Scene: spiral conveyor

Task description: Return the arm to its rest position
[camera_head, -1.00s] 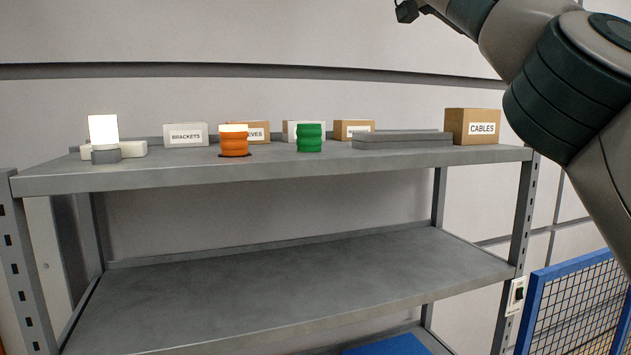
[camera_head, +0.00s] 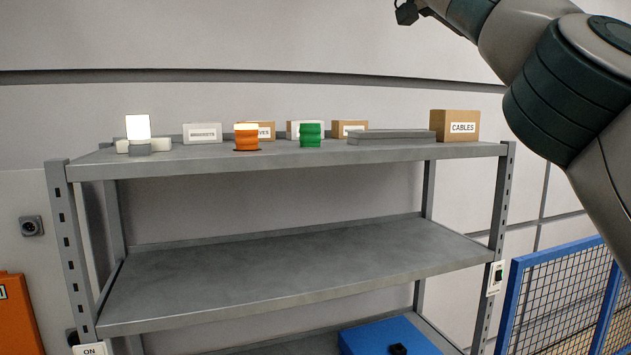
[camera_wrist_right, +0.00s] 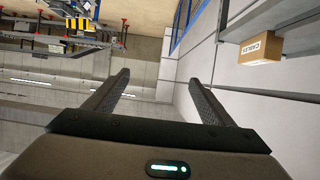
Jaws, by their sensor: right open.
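My right arm (camera_head: 565,90) is bent up at the right of the head view, above and in front of the shelf's right end. Its gripper is out of that view, beyond the top edge or hidden. In the right wrist view my right gripper (camera_wrist_right: 158,95) shows with its two fingers apart and nothing between them. The fingers point at open room, clear of the shelf. My left gripper is in neither view.
A grey metal shelf (camera_head: 290,245) holds an orange ribbed piece (camera_head: 246,140), a green ribbed piece (camera_head: 310,135), a lit white block (camera_head: 138,127) and a CABLES box (camera_head: 455,125). A blue mesh fence (camera_head: 560,295) stands right. A blue case (camera_head: 385,337) lies low.

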